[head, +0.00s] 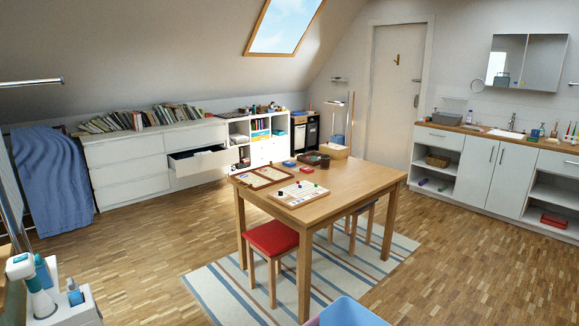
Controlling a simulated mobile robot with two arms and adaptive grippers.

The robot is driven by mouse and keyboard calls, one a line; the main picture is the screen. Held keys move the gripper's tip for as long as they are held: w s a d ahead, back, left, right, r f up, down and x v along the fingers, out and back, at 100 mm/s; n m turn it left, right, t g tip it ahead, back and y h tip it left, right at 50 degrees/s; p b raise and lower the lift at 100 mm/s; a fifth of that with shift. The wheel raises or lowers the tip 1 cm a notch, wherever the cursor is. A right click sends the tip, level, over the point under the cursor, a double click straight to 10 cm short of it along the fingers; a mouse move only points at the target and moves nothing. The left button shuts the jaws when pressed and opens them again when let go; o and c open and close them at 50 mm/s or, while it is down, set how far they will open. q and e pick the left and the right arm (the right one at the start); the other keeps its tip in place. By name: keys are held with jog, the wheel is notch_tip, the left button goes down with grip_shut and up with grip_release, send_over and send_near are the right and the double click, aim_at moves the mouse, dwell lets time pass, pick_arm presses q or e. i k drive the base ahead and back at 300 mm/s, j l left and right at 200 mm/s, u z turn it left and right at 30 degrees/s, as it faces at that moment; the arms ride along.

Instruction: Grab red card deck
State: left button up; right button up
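Neither of my grippers shows in the head view. Nothing covers the red box.
Also on the table are a game board (297,194), a framed board (263,178) and a dark tray (314,158). A red-topped stool (273,238) stands at the near side. A white drawer (203,163) hangs open in the dresser. Wooden floor (150,240) is clear at left.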

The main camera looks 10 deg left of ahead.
aim_at(308, 170)
jog(key=i+l+z, duration=0.8)
jog(key=i+z, duration=0.25)
jog(key=i, duration=0.2)
jog(key=i+z, duration=0.35)
jog(key=i+u, duration=0.2)
jog(key=i, duration=0.3)
jog(key=i+u, duration=0.2)
jog(key=i, duration=0.35)
jog(key=i+l+u, duration=0.2)
jog(key=i, duration=0.3)
jog(key=i+l+u, duration=0.2)
jog(key=i, duration=0.3)
